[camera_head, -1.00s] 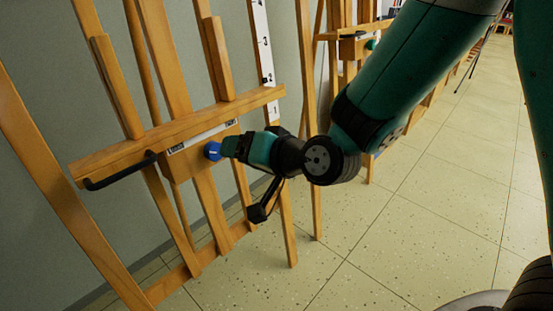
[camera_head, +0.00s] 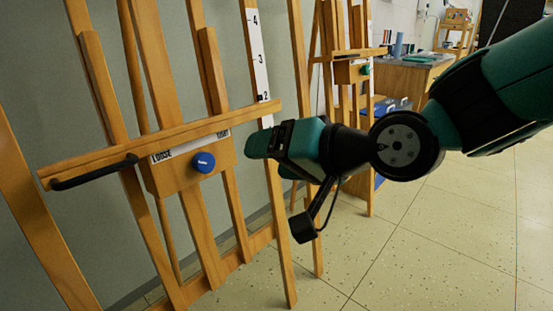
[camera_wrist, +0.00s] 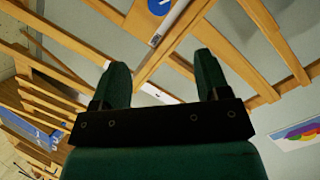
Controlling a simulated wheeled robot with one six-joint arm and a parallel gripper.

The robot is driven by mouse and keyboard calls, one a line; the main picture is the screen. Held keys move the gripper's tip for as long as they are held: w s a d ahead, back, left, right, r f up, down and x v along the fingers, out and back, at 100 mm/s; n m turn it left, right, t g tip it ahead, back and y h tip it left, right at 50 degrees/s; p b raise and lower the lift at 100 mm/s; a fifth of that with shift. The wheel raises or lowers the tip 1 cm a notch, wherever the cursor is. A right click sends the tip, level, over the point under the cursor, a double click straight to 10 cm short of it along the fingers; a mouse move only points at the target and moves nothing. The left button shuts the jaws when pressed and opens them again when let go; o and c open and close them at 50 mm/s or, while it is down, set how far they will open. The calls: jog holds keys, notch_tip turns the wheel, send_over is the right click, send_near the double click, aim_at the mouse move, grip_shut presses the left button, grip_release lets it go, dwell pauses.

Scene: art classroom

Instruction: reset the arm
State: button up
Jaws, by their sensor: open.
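My gripper (camera_head: 262,143) is green and black and hangs in the air to the right of the blue knob on the near easel. In the wrist view my gripper (camera_wrist: 165,80) has its two green fingers apart with nothing held between them. The round blue knob (camera_head: 203,162) sits on the easel's wooden block, under a label strip (camera_head: 190,146) reading "LOOSE" and "TIGHT". The knob also shows at the top of the wrist view (camera_wrist: 158,6). The gripper is clear of the knob.
The wooden easel (camera_head: 100,160) has a black handle (camera_head: 95,175) on its ledge and a numbered white scale (camera_head: 257,60). A second easel (camera_head: 352,55) with a green knob (camera_head: 365,69) stands behind. A cabinet (camera_head: 410,80) is further back. Tiled floor (camera_head: 400,250) is open at the lower right.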

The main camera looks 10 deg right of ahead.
jog(key=s+d+f+n+g+h, duration=0.2)
jog(key=s+f+n+g+h, duration=0.15)
jog(key=s+g, duration=0.35)
jog(key=s+d+f+n+g+h, duration=0.25)
jog(key=s+n+g, duration=0.2)
jog(key=s, duration=0.45)
notch_tip(320, 180, up, 33)
jog(key=y+p, duration=0.1)
jog(key=p, duration=3.2)
jog(key=shift+f+t, duration=0.15)
jog(key=shift+t, duration=0.2)
